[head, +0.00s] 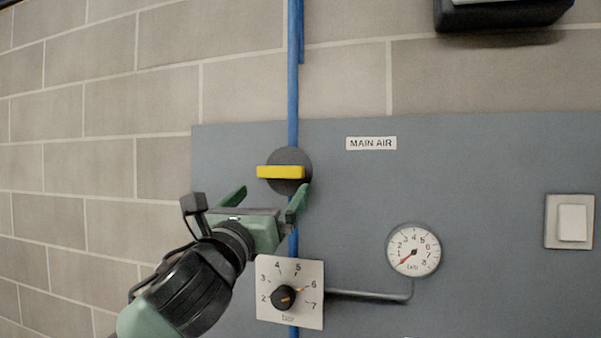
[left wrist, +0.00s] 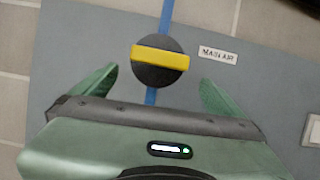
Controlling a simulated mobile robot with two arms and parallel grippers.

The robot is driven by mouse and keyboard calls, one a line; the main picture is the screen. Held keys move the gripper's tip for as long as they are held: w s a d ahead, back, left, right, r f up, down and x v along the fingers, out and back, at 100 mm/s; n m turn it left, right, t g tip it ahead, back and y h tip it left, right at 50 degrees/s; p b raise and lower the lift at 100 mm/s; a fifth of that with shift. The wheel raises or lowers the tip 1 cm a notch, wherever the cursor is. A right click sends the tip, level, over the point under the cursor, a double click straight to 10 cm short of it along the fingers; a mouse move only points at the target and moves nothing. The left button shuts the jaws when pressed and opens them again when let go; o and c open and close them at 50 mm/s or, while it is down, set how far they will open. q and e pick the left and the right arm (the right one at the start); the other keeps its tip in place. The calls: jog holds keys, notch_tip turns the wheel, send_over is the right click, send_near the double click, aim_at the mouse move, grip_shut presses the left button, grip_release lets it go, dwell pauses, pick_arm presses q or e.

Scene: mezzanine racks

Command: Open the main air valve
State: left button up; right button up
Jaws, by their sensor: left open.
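The main air valve has a yellow handle (head: 280,172) on a round dark disc (head: 301,157), set on the blue pipe. The handle lies crosswise to the vertical pipe. A "MAIN AIR" label (head: 371,143) is to its right. My left gripper (head: 268,194) is open and empty, just below the handle in the head view. In the left wrist view the yellow handle (left wrist: 160,58) shows ahead, between and beyond the spread green fingers (left wrist: 158,88). I see no contact with the handle. My right gripper is not in view.
A grey panel (head: 480,180) on a block wall carries a pressure gauge (head: 414,250) with its needle at the low end, a bar regulator dial (head: 284,298) below the gripper, and a white switch (head: 572,222). A dark box (head: 500,14) hangs at top right.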

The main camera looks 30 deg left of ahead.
aim_at(278, 174)
pick_arm(q)
jog(key=shift+r+m, duration=0.3)
jog(key=shift+r, duration=0.3)
jog(key=shift+w+a+r, duration=0.1)
jog(key=shift+w+r, duration=0.1)
jog(key=shift+w, duration=0.05)
jog(key=p+x, duration=0.2)
jog(key=x, duration=0.3)
jog(key=shift+w+a+r, duration=0.15)
jog(key=shift+w+r, duration=0.1)
jog(key=shift+w+p, duration=0.25)
jog(key=shift+p, duration=0.05)
jog(key=shift+a, duration=0.1)
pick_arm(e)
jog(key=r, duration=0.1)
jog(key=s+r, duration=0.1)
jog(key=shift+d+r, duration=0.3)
pick_arm(q)
jog(key=c, duration=1.3)
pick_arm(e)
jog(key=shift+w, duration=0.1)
